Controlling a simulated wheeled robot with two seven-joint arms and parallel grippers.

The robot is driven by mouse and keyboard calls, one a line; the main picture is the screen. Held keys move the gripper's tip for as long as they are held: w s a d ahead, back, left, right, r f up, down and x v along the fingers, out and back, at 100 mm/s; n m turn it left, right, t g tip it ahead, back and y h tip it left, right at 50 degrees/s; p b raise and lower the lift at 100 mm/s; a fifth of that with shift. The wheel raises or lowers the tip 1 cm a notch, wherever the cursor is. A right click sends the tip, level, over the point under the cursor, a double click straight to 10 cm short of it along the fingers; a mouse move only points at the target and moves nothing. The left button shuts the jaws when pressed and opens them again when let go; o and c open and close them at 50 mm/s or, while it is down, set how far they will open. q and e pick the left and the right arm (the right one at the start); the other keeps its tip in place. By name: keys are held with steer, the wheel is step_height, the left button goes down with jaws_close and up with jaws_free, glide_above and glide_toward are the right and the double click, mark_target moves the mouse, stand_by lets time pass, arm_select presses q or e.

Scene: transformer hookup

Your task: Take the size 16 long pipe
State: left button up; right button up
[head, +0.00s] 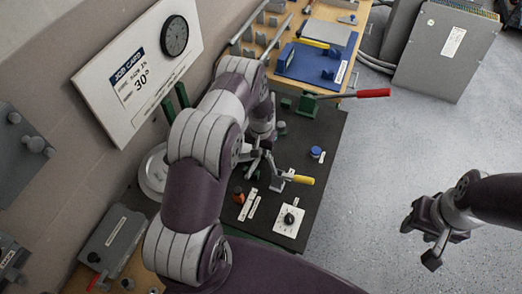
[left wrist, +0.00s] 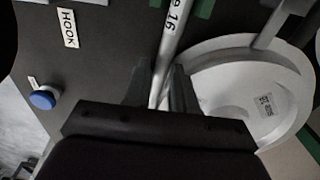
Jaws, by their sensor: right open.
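A light grey pipe (head: 254,137) marked 16 runs down from the top of the left wrist view (left wrist: 172,38). It passes between the two dark fingers of my left gripper (left wrist: 160,85), which lie close on either side of it. I cannot tell whether they press on it. In the head view my left gripper (head: 264,160) is over the black mat, and my left arm hides much of the area behind it. My right gripper (head: 422,246) is open and empty over the bare floor at the right.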

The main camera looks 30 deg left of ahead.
arm_select(q)
steer(key=shift+a+f, duration=0.15)
steer(key=shift+a, duration=0.25)
steer(key=shift+c, duration=0.6)
jaws_close()
steer(key=shift+d, duration=0.25)
arm_select(e)
steer(key=shift+w+a, duration=0.1)
steer(key=shift+a, duration=0.15)
arm_select(q)
steer(key=shift+a, duration=0.15)
arm_select(e)
steer(key=shift+a, duration=0.15)
